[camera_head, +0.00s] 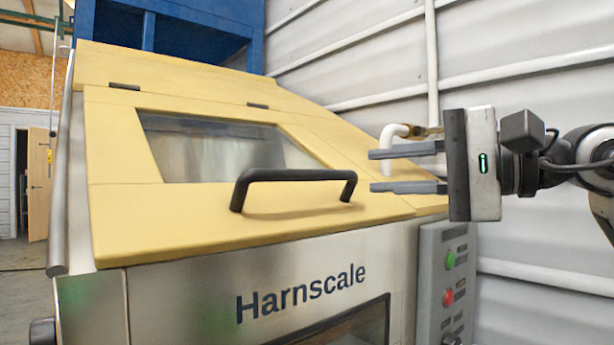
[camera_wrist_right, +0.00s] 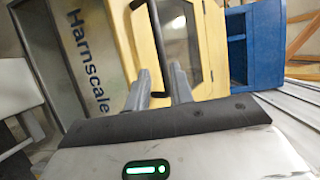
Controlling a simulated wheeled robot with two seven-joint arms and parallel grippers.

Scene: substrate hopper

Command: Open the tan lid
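The tan lid (camera_head: 120,210) lies closed and sloping on top of the steel hopper, with a window (camera_head: 215,150) in it and two dark hinges at its upper edge. A black bar handle (camera_head: 295,175) stands on the lid's lower part. My right gripper (camera_head: 378,171) is to the right of the handle, its two fingers apart and pointing left at it, with nothing between them. In the right wrist view the fingers (camera_wrist_right: 160,82) point toward the lid (camera_wrist_right: 140,32), and the handle (camera_wrist_right: 160,45) shows just beyond them. My left gripper is not in view.
The hopper's steel front (camera_head: 190,300) bears the word Harnscale. A control panel (camera_head: 447,275) with green and red buttons is at its right. A white pipe (camera_head: 388,137) is behind my right fingers. A blue structure (camera_head: 175,28) stands behind, and a corrugated wall (camera_head: 540,60) is at right.

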